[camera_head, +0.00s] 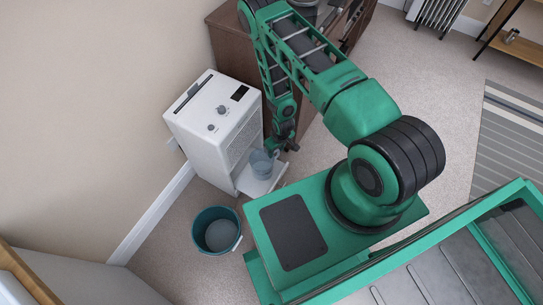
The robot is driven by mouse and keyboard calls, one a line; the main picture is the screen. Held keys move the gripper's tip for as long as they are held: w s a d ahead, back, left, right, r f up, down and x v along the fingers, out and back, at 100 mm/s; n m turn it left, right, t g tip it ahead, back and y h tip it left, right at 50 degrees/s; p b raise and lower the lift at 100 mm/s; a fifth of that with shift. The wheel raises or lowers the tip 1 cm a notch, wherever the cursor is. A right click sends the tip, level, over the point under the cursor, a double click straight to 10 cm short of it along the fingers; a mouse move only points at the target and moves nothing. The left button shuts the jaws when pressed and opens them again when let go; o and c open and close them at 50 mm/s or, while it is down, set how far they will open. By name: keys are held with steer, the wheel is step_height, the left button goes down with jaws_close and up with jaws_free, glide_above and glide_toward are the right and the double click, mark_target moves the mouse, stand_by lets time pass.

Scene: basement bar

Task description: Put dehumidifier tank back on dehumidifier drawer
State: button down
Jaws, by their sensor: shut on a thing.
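The white dehumidifier (207,125) stands on the carpet against the wall, with a dark slot, a small display and knobs on top. Its drawer (244,183) is pulled out low at the front. The blue-grey translucent tank (261,167) is at the drawer, upright or nearly so; whether it touches the drawer floor I cannot tell. My gripper (277,152) is shut on the tank at its upper right side. The fingertips are small and partly hidden by the wrist.
A teal bucket (217,231) with grey contents stands on the carpet in front of the dehumidifier. A brown wooden cabinet (231,48) stands close behind it. A white radiator (438,12), a shelf (515,42) and a striped rug (510,145) are at the right. Open carpet lies between.

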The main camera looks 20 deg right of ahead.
step_height(320, 180, down, 7)
steer(key=w+a, duration=0.1)
steer(key=w, duration=0.1)
steer(key=shift+a, duration=0.2)
stand_by(0.4)
steer(key=c, duration=1)
jaws_free()
steer(key=shift+f, duration=0.1)
steer(key=shift+c, duration=0.2)
steer(key=r, duration=0.4)
steer(key=s+r, duration=0.1)
steer(key=r, duration=0.7)
steer(key=shift+s+d, duration=0.2)
steer(key=shift+s, duration=0.2)
